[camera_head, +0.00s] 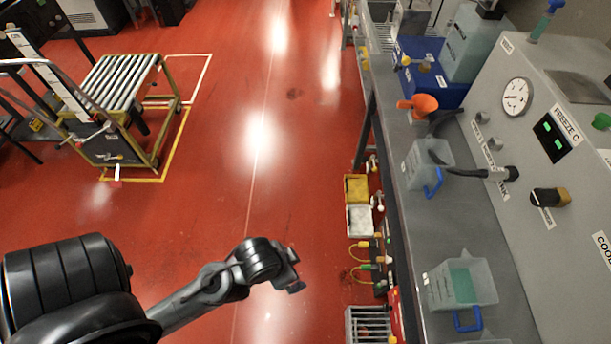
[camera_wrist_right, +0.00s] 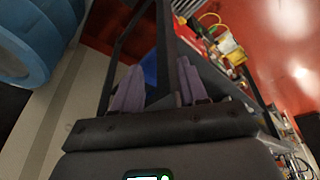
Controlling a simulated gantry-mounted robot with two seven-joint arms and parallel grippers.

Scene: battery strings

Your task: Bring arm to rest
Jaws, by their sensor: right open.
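My left arm comes in from the lower left of the head view and reaches out over the red floor. Its gripper (camera_head: 292,283) is small and dark, well left of the bench, with nothing visible in it; its jaws are too small to read. My right gripper (camera_wrist_right: 160,82) shows only in the right wrist view. Its two purple-grey finger pads stand apart with no object between them. A dark bench-like frame and a patch of blue lie beyond the fingers. My right arm is out of the head view.
A roller cart (camera_head: 125,85) stands at upper left. The middle floor is clear.

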